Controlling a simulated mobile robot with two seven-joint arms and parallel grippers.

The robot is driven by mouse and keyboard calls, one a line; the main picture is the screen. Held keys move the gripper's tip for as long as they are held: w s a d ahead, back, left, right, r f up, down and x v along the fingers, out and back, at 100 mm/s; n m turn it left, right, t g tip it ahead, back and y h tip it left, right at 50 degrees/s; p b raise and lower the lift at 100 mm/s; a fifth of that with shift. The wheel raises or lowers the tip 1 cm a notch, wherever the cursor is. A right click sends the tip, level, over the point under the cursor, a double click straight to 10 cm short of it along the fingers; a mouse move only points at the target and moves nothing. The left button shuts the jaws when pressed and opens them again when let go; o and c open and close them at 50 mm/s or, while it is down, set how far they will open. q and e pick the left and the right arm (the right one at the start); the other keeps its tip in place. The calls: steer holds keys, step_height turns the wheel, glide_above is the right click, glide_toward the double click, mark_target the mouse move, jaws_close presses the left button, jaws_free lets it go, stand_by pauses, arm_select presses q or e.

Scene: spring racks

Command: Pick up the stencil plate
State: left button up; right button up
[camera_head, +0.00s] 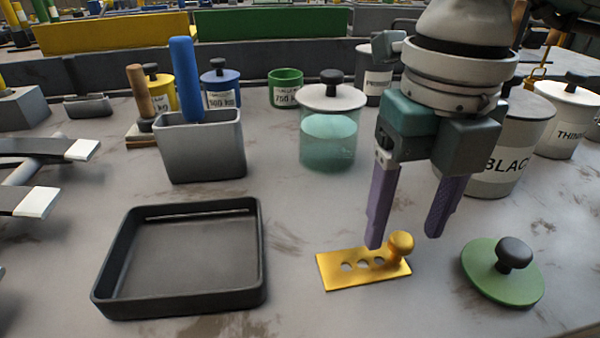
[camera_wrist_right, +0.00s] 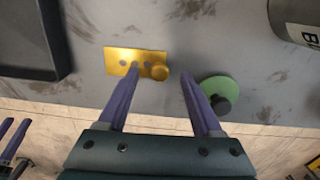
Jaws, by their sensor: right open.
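The stencil plate (camera_head: 372,275) is a flat yellow plate with several round holes and a round yellow knob at its right end. It lies on the grey table and also shows in the right wrist view (camera_wrist_right: 142,54). My right gripper (camera_head: 403,240) points down with its two purple fingers open and empty. In the right wrist view its fingers (camera_wrist_right: 160,72) show on either side of the knob. In the head view the fingers look just behind and above the plate. What seems to be my left gripper (camera_wrist_right: 11,136) shows small at the lower left, its fingers apart.
A black tray (camera_head: 262,285) lies left of the plate, and a green lid (camera_head: 485,285) with a dark knob lies right. Behind stand a grey bin (camera_head: 205,155), a glass jar (camera_head: 327,150) and a can (camera_head: 500,178). White-tipped tools (camera_head: 60,150) lie at far left.

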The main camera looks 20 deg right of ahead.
step_height(320, 180, down, 2)
steer(key=shift+c, duration=0.2)
jaws_close()
stand_by(0.4)
